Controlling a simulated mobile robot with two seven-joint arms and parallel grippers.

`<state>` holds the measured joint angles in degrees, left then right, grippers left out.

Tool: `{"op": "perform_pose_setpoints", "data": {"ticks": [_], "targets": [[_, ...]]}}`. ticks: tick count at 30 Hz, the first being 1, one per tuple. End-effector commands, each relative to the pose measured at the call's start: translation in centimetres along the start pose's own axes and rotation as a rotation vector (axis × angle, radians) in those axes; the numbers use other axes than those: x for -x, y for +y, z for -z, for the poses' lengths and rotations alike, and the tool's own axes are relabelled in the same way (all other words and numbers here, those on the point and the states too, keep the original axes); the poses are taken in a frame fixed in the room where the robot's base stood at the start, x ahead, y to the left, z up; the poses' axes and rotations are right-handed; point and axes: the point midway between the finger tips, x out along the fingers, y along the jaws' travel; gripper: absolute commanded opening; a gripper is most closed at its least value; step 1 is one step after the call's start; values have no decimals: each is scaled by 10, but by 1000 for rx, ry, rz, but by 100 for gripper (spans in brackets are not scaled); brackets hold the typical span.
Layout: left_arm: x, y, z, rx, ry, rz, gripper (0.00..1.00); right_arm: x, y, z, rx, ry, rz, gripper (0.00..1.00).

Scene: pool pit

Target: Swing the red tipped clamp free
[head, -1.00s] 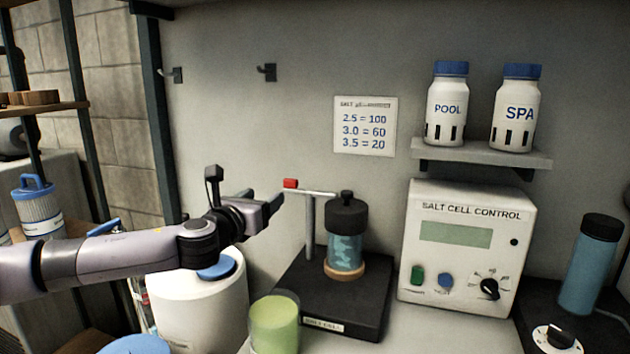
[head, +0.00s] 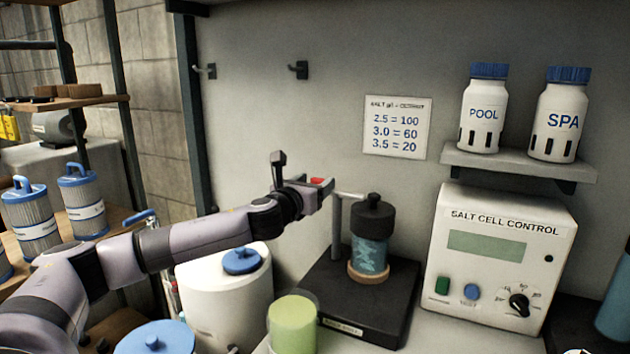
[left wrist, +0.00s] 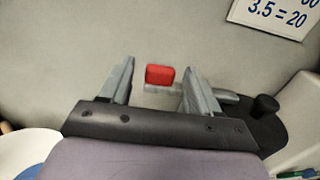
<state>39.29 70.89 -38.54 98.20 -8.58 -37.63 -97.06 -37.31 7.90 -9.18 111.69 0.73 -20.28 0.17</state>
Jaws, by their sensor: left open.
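The clamp's red tip (head: 316,181) sits at the left end of a thin metal bar (head: 346,194) on an upright post (head: 336,226). The bar reaches right toward the black cap (head: 373,216) of the salt cell (head: 369,254), which stands on a black base. My left gripper (head: 322,188) is open at the red tip. In the left wrist view the red tip (left wrist: 160,74) lies between the spread fingers (left wrist: 157,85), with a gap on both sides. The gripper partly hides the tip in the head view. My right gripper is out of view.
A cup of green liquid (head: 293,324) stands in front of the black base (head: 392,310). A white drum with a blue lid (head: 242,261) is below my left arm. The control box (head: 498,258) stands to the right, under a shelf (head: 518,163) with two bottles.

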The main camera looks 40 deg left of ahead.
Motion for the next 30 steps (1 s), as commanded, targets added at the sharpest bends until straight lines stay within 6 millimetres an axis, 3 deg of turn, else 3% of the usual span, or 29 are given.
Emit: {"op": "perform_pose_setpoints", "data": {"ticks": [13,18,30], "targets": [[-7,0,0,-1,0,1,62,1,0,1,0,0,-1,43],[-7,0,0,-1,0,1,6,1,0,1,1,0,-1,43],[-4,-2,-2,-1,1,-49,6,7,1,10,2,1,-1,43]]}}
